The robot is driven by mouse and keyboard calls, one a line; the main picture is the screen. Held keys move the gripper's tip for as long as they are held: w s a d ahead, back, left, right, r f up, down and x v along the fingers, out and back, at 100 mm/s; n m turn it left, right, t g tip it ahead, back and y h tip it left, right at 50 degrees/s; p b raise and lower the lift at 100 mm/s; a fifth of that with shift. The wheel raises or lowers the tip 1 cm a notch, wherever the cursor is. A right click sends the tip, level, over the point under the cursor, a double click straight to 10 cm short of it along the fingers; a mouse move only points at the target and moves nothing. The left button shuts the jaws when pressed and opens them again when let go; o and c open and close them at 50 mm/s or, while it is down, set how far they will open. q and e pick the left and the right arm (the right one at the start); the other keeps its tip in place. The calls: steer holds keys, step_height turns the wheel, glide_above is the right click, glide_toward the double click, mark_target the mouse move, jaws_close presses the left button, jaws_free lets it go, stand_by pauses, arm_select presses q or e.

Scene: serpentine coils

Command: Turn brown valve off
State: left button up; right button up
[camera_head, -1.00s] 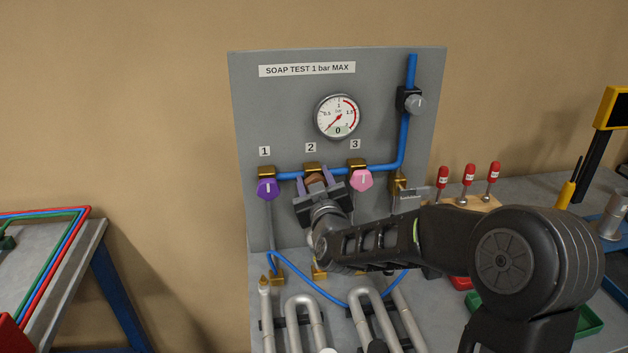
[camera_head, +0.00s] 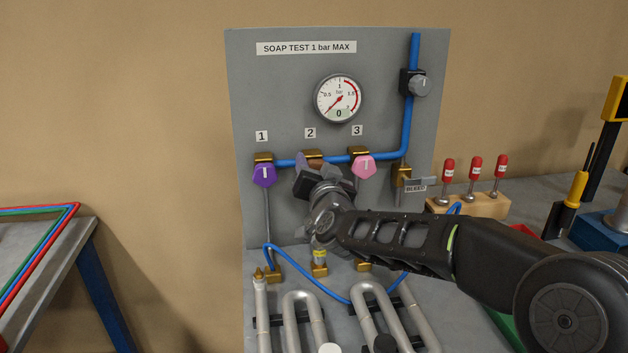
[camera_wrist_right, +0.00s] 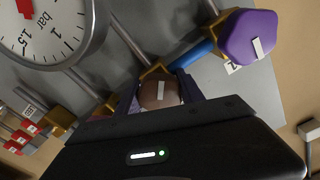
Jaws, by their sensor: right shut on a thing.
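The brown valve knob (camera_wrist_right: 160,94) is under label 2 on the grey panel, with a white pointer mark on its face. My right gripper (camera_wrist_right: 162,90) is shut on it, one finger on each side. In the head view my right gripper (camera_head: 316,176) and wrist cover most of the knob, and the fingers look tilted. In the wrist view the brown knob's mark stands nearly upright in the picture. My left gripper is not in view.
The purple knob (camera_head: 264,175) is close on the left and the pink knob (camera_head: 364,166) close on the right. A blue pipe (camera_head: 404,125) runs behind the valves. The pressure gauge (camera_head: 339,98) above reads about 0. Silver coils (camera_head: 300,300) stand below.

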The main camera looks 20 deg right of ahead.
steer(key=m+b, duration=0.5)
steer(key=m, duration=0.1)
steer(key=shift+f, duration=0.2)
steer(key=m+b, duration=0.2)
steer(key=m, duration=0.2)
steer(key=shift+c, duration=0.2)
steer(key=m+b, duration=0.2)
steer(key=m, duration=0.1)
steer(key=shift+m, duration=0.3)
steer(key=m+b, duration=0.2)
steer(key=m, duration=0.1)
steer(key=shift+m, duration=0.3)
steer(key=m+b, duration=0.2)
steer(key=m, duration=0.1)
steer(key=shift+m, duration=0.3)
steer(key=m+b, duration=0.2)
steer(key=m, duration=0.2)
steer(key=shift+f, duration=0.1)
steer(key=shift+m+b, duration=0.7)
steer(key=shift+m, duration=0.7)
steer(key=shift+o, duration=0.2)
